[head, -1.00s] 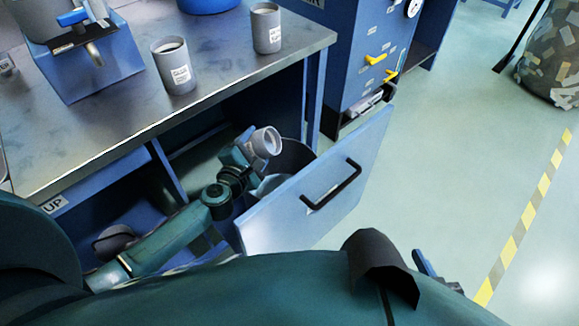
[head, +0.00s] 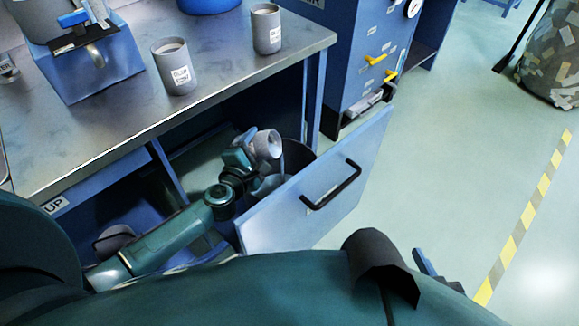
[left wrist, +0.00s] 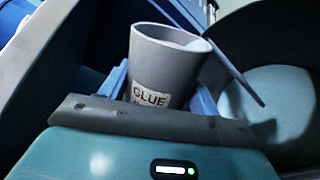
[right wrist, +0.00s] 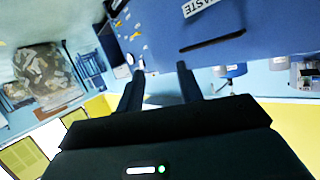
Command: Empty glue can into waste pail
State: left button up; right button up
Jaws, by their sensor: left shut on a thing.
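My left gripper (head: 246,150) is shut on a grey glue can (head: 266,144), which is tipped over the waste pail (head: 297,152) in the pulled-out waste drawer. A grey stream (head: 283,163) runs from the can's mouth down toward the pail. In the left wrist view the can (left wrist: 165,62) has a GLUE label and sits between the fingers, with the stream (left wrist: 235,70) leaving its rim at the right. The pail's pale inside (left wrist: 290,95) lies beyond it. My right gripper (right wrist: 158,85) is open and empty, away from the can.
The drawer's blue front (head: 330,190) with a black handle stands out into the aisle. Two grey labelled cans (head: 175,67) (head: 266,30) stand on the metal bench (head: 120,120) above. A blue cabinet (head: 360,60) is behind.

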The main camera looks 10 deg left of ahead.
pick_arm(q)
jog(key=shift+r, duration=0.1)
jog(key=shift+r+m, duration=0.1)
jog(key=shift+m, duration=0.2)
pick_arm(e)
jog(key=shift+w, duration=0.15)
pick_arm(q)
jog(key=shift+p, duration=0.3)
pick_arm(e)
jog(key=shift+a+f, duration=0.1)
jog(key=shift+f, duration=0.1)
pick_arm(q)
jog(key=shift+r, duration=0.1)
pick_arm(e)
jog(key=shift+f+g, duration=0.15)
jog(key=shift+g, duration=0.15)
pick_arm(q)
jog(key=shift+r+m, duration=0.1)
jog(key=shift+m, duration=0.2)
pick_arm(e)
jog(key=shift+a, duration=0.1)
pick_arm(q)
jog(key=shift+d+y+p, duration=0.3)
jog(key=shift+p, duration=0.15)
pick_arm(e)
jog(key=shift+w+a+r, duration=0.1)
jog(key=shift+a+r, duration=0.05)
jog(key=shift+r, duration=0.05)
